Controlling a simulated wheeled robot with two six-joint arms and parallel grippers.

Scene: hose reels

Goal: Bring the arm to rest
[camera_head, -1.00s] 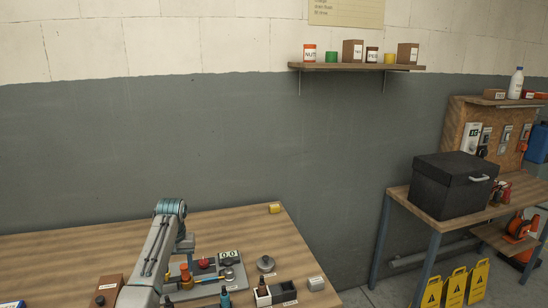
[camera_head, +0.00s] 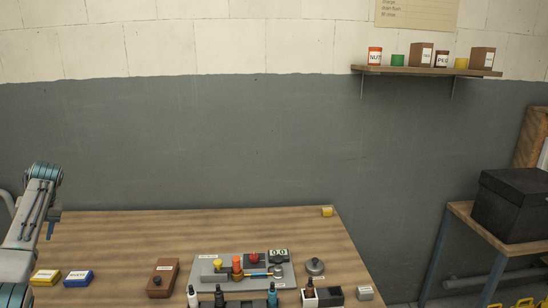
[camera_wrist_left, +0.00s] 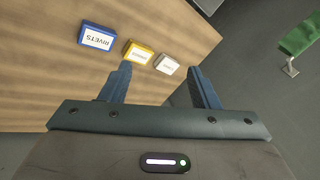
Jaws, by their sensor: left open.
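My left arm comes in at the left edge of the head view, over the left end of the wooden workbench (camera_head: 130,226). Its gripper is out of sight there. In the left wrist view my left gripper (camera_wrist_left: 160,85) is open, with nothing between its fingers. Past the fingertips, a blue box marked RIVETS (camera_wrist_left: 96,37), a yellow box (camera_wrist_left: 138,53) and a white box (camera_wrist_left: 167,64) lie on the bench top near its edge. My right gripper is not in view.
A grey board (camera_head: 208,269) with coloured knobs and a counter stands at the bench front. Dark bottles (camera_head: 219,296), a brown box (camera_head: 163,278) and a round weight-like piece (camera_head: 315,266) are near it. The bench's back middle is clear. A black box (camera_head: 512,205) stands on the right table.

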